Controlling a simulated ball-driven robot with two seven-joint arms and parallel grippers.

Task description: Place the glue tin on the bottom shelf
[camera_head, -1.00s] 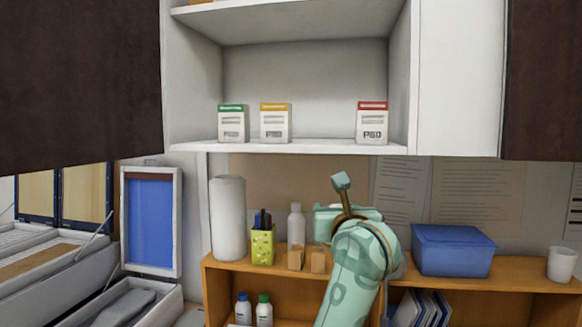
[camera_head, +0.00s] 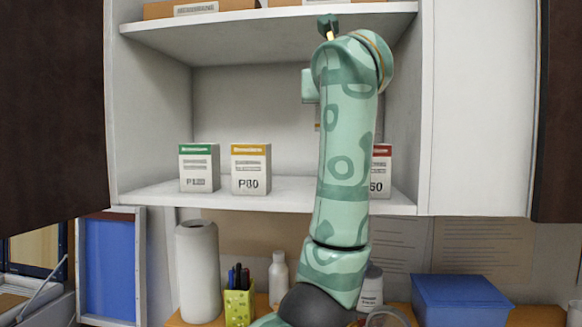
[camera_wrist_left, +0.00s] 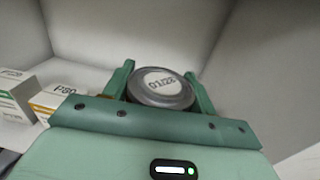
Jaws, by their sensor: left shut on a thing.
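The glue tin (camera_wrist_left: 162,88) shows in the left wrist view as a round grey metal lid with a pale printed disc. My left gripper (camera_wrist_left: 161,84) is shut around it, one green finger on each side. In the head view my arm rises in front of the open wall cabinet and hides most of the gripper and tin. The gripper is in the cabinet opening, above the bottom shelf (camera_head: 290,198). I cannot tell its exact height over that shelf. My right gripper is not in view.
On the bottom shelf stand a green-topped box (camera_head: 199,168), a yellow-topped box (camera_head: 250,170) and a red-topped box (camera_head: 381,172), partly behind my arm. The upper shelf (camera_head: 240,27) holds brown boxes. Below are a paper roll (camera_head: 198,270) and a blue bin (camera_head: 458,302).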

